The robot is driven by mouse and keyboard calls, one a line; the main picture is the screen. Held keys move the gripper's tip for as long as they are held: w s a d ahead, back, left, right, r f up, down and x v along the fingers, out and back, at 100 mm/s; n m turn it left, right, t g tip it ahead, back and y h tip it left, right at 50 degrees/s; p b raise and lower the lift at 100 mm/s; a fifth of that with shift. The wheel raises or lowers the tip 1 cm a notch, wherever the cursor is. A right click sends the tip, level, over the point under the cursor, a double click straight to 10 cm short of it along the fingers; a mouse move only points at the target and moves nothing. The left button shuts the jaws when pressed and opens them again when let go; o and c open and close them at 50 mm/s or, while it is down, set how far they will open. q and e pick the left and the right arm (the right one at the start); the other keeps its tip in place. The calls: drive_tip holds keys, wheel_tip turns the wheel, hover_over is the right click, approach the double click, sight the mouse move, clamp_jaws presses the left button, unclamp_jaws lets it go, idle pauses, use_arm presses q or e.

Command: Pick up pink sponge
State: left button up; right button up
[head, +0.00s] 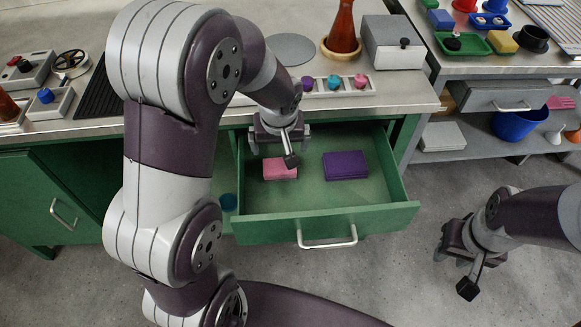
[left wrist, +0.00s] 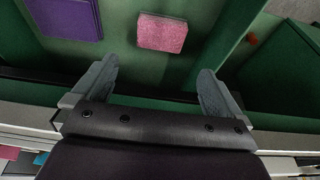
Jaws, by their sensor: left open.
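The pink sponge (head: 280,169) lies flat in the open green drawer (head: 325,224), toward its left side. In the left wrist view the pink sponge (left wrist: 162,33) shows beyond the fingertips, roughly midway between them. My left gripper (head: 275,150) is over the back left of the drawer; in the left wrist view its fingers (left wrist: 158,75) are spread and hold nothing.
The counter edge (head: 370,104) runs behind the drawer. A side table (head: 500,66) with dishes and a blue bowl (head: 520,124) stand at right.

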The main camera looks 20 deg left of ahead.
sight(280, 166)
use_arm(q)
drive_tip(key=b+x, duration=0.1)
drive_tip(key=x, duration=0.3)
drive_tip(key=b+x, duration=0.1)
drive_tip(key=x, duration=0.3)
drive_tip(key=b+x, duration=0.2)
drive_tip(key=x, duration=0.2)
drive_tip(key=shift+s+f, duration=0.2)
drive_tip(key=shift+f, duration=0.15)
drive_tip(key=shift+r, duration=0.1)
drive_tip(key=c, duration=0.7)
